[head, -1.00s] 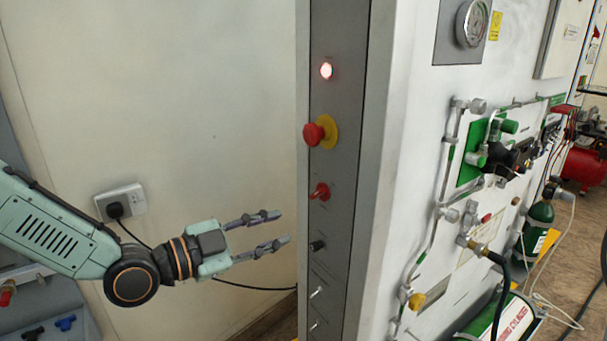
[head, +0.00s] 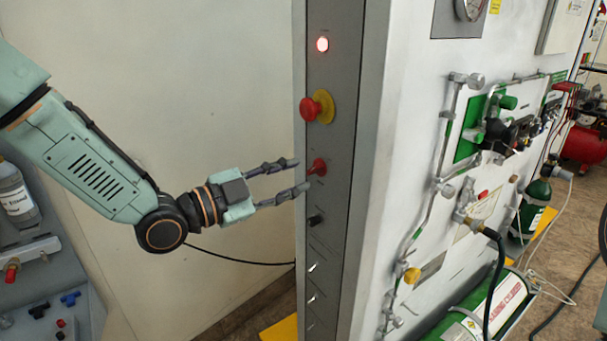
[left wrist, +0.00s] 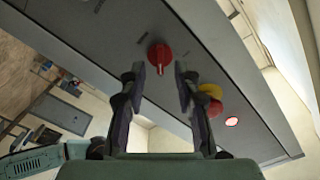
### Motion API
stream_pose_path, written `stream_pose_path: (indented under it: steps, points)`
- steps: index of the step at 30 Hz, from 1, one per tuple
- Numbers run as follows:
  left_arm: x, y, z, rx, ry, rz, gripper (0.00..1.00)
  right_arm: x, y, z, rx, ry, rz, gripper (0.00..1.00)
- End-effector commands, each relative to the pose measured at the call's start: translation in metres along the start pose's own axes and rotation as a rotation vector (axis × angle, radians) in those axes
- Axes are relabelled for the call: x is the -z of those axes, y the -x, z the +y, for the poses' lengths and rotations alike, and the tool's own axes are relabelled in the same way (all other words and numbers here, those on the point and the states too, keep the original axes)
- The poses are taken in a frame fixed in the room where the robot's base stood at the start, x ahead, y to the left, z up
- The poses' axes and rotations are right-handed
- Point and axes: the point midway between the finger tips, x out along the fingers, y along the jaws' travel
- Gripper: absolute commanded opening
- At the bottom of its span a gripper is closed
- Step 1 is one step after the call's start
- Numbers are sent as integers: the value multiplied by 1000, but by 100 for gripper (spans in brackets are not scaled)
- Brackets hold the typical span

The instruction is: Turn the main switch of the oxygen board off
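The main switch, a red rotary knob (head: 317,167), sits on the narrow grey panel (head: 335,140) of the oxygen board. It also shows in the left wrist view (left wrist: 159,54). My left gripper (head: 302,174) is open, its two fingers pointing at the knob from the left. In the left wrist view the left gripper (left wrist: 160,68) has one finger on each side of the knob, with gaps between; I cannot tell whether the tips reach past its front. A lamp (head: 322,44) high on the panel glows red. My right gripper is not in view.
A red mushroom button on a yellow base (head: 320,106) sits just above the knob. A small black knob (head: 315,220) and toggles are below it. Pipes and valves (head: 445,180) cover the board's right face. Free room lies left, before the pale wall.

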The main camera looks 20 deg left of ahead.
Motion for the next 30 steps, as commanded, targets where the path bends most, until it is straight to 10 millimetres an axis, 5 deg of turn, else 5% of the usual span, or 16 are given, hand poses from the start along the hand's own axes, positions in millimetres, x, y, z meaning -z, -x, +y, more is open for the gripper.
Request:
stream_pose_path:
  steps: [12, 23, 30]
  points:
    - [0, -30, 1, -2, -2, 1, 32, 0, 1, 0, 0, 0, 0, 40]
    - [1, -32, 0, 1, 1, 2, 32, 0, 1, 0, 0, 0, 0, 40]
    - [1, -32, 0, 0, 0, 2, 13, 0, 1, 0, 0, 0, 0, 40]
